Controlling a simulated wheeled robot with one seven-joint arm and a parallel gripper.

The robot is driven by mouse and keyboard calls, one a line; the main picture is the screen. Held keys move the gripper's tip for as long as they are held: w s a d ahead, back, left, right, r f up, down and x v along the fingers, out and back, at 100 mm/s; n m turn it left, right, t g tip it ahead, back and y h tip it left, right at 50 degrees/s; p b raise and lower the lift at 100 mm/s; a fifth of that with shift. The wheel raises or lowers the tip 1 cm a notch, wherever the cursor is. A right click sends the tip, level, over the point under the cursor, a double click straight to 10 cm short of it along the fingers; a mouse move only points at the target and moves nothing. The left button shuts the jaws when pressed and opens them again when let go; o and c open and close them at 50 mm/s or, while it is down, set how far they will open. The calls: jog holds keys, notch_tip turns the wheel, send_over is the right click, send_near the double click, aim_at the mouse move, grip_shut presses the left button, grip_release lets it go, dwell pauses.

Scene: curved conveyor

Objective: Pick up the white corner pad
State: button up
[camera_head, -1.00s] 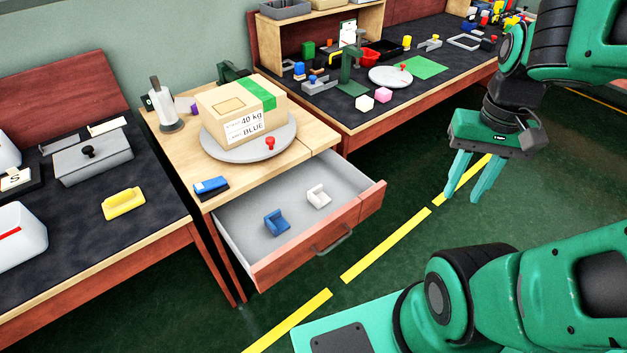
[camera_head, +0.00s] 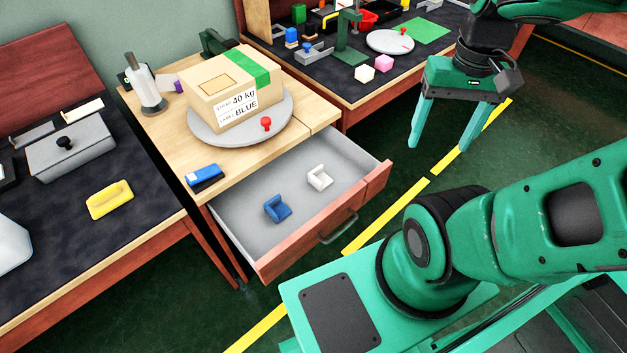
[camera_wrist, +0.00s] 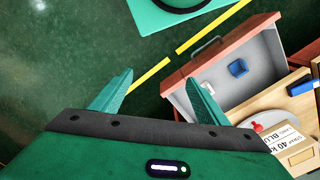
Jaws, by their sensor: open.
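The white corner pad (camera_head: 319,177) lies in the open drawer (camera_head: 349,143), near its right side. A blue corner pad (camera_head: 278,208) lies to its left in the same drawer. My gripper (camera_head: 439,147) is open and empty, fingers down, to the right of the drawer and apart from it. In the wrist view my gripper (camera_wrist: 159,76) shows both fingers spread, the right one overlapping the drawer (camera_wrist: 262,80).
A carton (camera_head: 233,92) stands on a round grey plate (camera_head: 215,136) on the wooden table above the drawer. A blue block (camera_head: 204,176) sits at the table's edge. The drawer front (camera_head: 330,219) and its handle face the open green floor.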

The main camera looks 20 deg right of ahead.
jog(key=w+d+f+n, duration=0.1)
jog(key=w, duration=0.1)
jog(key=n+t+h, duration=0.4)
jog(key=n+h, duration=0.9)
jog(key=n, duration=1.3)
send_near(316, 180)
jog(key=x, duration=0.3)
jog(key=shift+s+d, duration=0.15)
jog(key=shift+d, duration=0.1)
jog(key=shift+d+f, duration=0.1)
jog(key=x, duration=0.5)
jog(key=shift+w+a+x, duration=0.1)
jog(key=shift+w+x, duration=0.1)
jog(key=shift+x, duration=0.7)
jog(key=shift+w+a+x, duration=0.1)
jog(key=shift+w+x, duration=0.05)
jog(key=shift+x, duration=0.75)
jog(key=shift+w+a+x, duration=0.1)
jog(key=shift+w+x, duration=0.1)
jog(key=shift+x, duration=0.7)
jog(key=shift+d+f, duration=0.1)
jog(key=shift+f, duration=0.05)
jog(key=c, duration=1.1)
